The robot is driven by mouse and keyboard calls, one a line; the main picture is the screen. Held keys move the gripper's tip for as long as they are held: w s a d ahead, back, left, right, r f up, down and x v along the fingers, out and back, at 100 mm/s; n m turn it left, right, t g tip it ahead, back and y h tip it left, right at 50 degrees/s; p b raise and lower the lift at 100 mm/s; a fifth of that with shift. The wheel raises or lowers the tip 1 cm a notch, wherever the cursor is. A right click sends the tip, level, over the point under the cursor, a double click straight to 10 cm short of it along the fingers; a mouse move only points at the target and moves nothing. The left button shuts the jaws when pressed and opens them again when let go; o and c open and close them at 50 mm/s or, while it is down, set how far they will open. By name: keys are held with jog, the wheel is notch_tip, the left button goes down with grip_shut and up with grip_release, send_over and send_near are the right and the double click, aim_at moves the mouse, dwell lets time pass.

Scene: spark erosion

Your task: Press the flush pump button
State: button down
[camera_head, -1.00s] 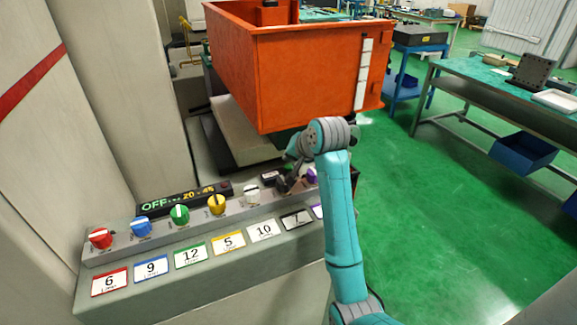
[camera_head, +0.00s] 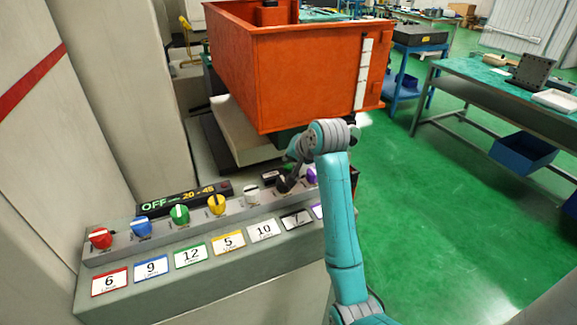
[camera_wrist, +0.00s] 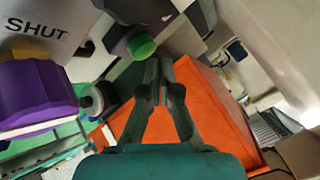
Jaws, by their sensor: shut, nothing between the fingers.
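A green round cap (camera_wrist: 142,47) on a dark collar shows in the wrist view, just up and left of my fingertips; I can read no label on it, so I cannot tell if it is the flush pump button. My gripper (camera_wrist: 159,70) is shut and empty, apart from the cap as far as I can tell. In the head view my gripper (camera_head: 286,184) is low over the right part of the knob panel (camera_head: 160,285), and my arm hides part of that end.
A purple knob (camera_wrist: 35,95) and a sign reading SHUT (camera_wrist: 38,28) are at left in the wrist view. Several coloured knobs with number cards line the panel. A display (camera_head: 180,199) reads OFF. An orange tank (camera_head: 305,75) stands behind. Green floor is open at right.

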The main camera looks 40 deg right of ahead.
aim_at(290, 166)
jog(key=shift+f, duration=0.15)
dwell(0.4)
jog(key=shift+f, duration=0.4)
dwell(0.5)
jog(key=shift+r, duration=0.6)
jog(key=shift+r, duration=3)
